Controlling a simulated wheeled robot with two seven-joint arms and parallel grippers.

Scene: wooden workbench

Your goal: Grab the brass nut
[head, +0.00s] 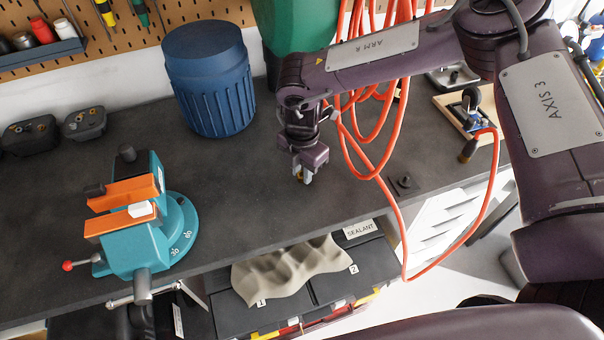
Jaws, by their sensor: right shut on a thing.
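My right gripper (304,178) points down over the middle of the dark bench top, left of the hanging orange cable. Its fingers are shut on a small brass-coloured piece, the brass nut (299,173). The nut is mostly hidden by the fingers, and I cannot tell whether it touches the bench. My left gripper is not in view.
A teal vise (150,240) with orange jaws stands at left. A blue ribbed container (209,80) is at the back. The orange cable (362,160) hangs to the right. A small black square plate (405,184) lies near it. The bench (240,195) is clear around the gripper.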

